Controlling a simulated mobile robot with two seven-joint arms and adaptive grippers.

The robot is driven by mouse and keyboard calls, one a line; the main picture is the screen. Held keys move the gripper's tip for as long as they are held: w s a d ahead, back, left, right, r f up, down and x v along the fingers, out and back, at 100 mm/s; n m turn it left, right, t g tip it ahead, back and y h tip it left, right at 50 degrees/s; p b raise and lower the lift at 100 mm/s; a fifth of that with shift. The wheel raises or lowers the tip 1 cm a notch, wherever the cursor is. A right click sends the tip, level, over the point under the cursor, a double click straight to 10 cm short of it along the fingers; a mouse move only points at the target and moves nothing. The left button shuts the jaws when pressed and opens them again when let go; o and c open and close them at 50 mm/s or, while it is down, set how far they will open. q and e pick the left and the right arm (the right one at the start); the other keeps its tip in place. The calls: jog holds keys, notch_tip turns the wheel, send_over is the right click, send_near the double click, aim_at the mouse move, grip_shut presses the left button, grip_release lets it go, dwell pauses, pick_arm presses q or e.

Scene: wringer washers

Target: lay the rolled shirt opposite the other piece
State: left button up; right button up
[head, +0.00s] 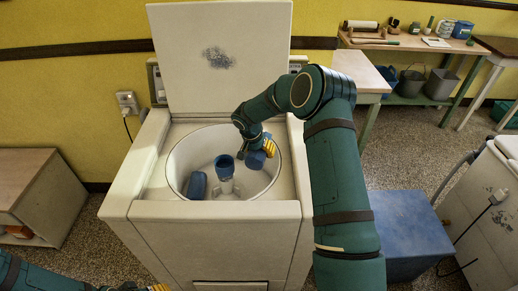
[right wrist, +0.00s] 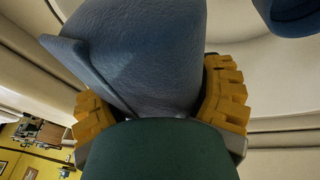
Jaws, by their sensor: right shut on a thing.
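The rolled shirt (head: 256,161) is blue and sits in my right gripper (head: 268,147), inside the right side of the washer tub (head: 178,158). In the right wrist view the blue roll (right wrist: 150,55) fills the space between the yellow fingers, which press on both its sides. The other piece (head: 197,186), a darker blue roll, stands at the left side of the tub. The agitator (head: 226,186) with its blue top rises between the two. I cannot tell whether the held roll touches the tub floor. My left gripper (head: 160,288) barely shows at the bottom edge.
The washer's lid (head: 220,60) stands open behind the tub. A blue box (head: 400,225) is right of the washer, partly behind my right arm. A wooden cabinet (head: 35,195) is at left. A bench (head: 410,42) with tools stands at the back right.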

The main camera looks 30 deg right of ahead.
pick_arm(q)
notch_tip(320, 180, down, 8)
jog(key=s+b, duration=0.1)
jog(key=b, duration=0.6)
jog(key=shift+r, duration=0.25)
pick_arm(e)
jog(key=shift+w+f, duration=0.1)
jog(key=shift+f, duration=9.5)
pick_arm(q)
jog(key=shift+d, duration=0.1)
pick_arm(e)
jog(key=o, duration=1.3)
pick_arm(q)
jog(key=shift+s, duration=0.1)
pick_arm(e)
jog(key=shift+f, duration=0.1)
jog(key=shift+v, duration=3.85)
